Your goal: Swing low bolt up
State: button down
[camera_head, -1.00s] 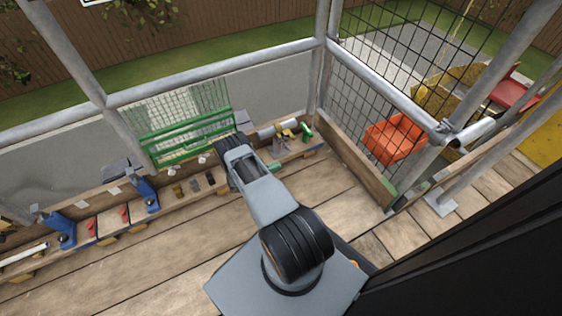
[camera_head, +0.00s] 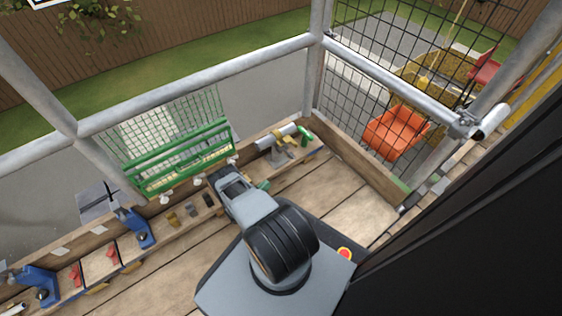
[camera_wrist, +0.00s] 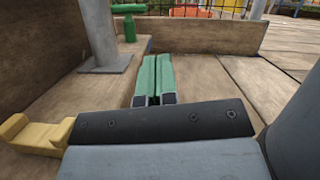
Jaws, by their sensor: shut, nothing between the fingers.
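My gripper's two green fingers (camera_wrist: 152,80) lie together in the wrist view, with nothing between them. In the head view the wrist covers most of my gripper; only a green tip (camera_head: 263,186) shows beside it, over the plank ledge. I cannot make out a bolt for certain. A green T-shaped piece (camera_wrist: 129,28) stands ahead of the fingers and to their left, apart from them. A similar green piece (camera_head: 304,135) is on the ledge near the corner in the head view. A green mesh panel with green rails (camera_head: 178,158) stands at the left.
A grey post on a base plate (camera_wrist: 104,62) stands left of the fingers. A yellowish block (camera_wrist: 38,134) is near at left. Blue clamps (camera_head: 134,227) and small parts line the ledge. Toe boards (camera_head: 362,158) and metal rails (camera_head: 398,80) bound the deck. Planks right of my arm are clear.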

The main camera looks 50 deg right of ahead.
jog(key=shift+d, duration=0.1)
jog(key=b, duration=0.1)
send_near(289, 154)
jog(key=s+d+f, duration=0.2)
jog(key=d+f, duration=0.2)
jog(key=f, duration=0.1)
jog(key=shift+s+d+r, duration=0.1)
jog(key=shift+d+r, duration=0.35)
jog(key=shift+r, duration=0.25)
jog(key=shift+w+d+r, duration=0.1)
jog(key=shift+d+r, duration=0.3)
jog(key=shift+r, duration=0.3)
jog(key=shift+s+d+r, duration=0.1)
jog(key=shift+d+r, duration=0.35)
jog(key=shift+r, duration=0.2)
